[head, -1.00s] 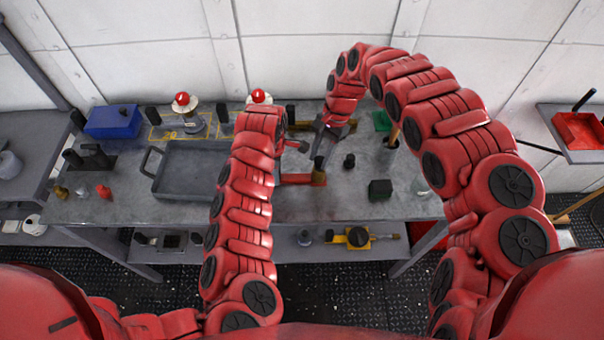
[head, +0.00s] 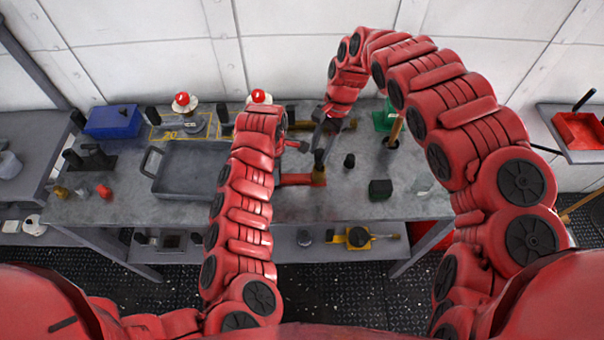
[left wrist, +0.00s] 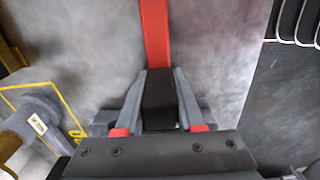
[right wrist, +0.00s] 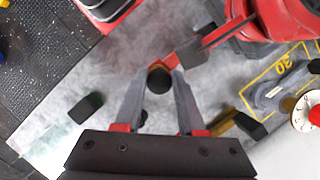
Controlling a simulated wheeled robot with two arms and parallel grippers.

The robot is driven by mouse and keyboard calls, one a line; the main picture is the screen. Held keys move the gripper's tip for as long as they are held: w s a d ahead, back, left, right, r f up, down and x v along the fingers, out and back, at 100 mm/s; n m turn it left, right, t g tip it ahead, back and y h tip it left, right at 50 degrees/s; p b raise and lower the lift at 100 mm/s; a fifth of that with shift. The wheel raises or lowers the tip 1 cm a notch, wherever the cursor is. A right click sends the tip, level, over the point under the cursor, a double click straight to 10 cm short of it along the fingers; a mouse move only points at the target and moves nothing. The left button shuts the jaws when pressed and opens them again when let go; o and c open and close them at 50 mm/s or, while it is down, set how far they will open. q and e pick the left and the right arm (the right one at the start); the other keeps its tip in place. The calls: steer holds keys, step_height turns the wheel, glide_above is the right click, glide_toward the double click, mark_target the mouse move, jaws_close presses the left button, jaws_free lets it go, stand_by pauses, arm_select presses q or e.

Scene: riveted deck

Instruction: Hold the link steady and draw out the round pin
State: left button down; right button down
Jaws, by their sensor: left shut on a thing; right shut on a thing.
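The link is a red bar (head: 296,179) with a brass-coloured end (head: 319,176) on the grey bench. In the left wrist view the red bar (left wrist: 156,35) runs away from a black block (left wrist: 158,98). My left gripper (left wrist: 160,78) is shut on that black block, the link's grip; in the head view my arm hides most of it. The round pin's dark head (right wrist: 158,81) sits between the fingertips of my right gripper (right wrist: 158,73), which is shut on it above the link's brass end. I cannot tell how far the pin's shaft is inside the link.
A grey tray (head: 186,190) stands left of my left arm. A dark cylinder (head: 349,160) and a dark block (head: 380,189) stand right of the link. Behind are a green block (head: 382,122) and a wooden handle (head: 395,131). The bench front between them is clear.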

steer(key=shift+w+r, duration=0.1)
steer(key=shift+r, duration=2.3)
arm_select(q)
steer(key=shift+c, duration=2.2)
jaws_free()
step_height(320, 180, up, 8)
steer(key=shift+f, duration=0.25)
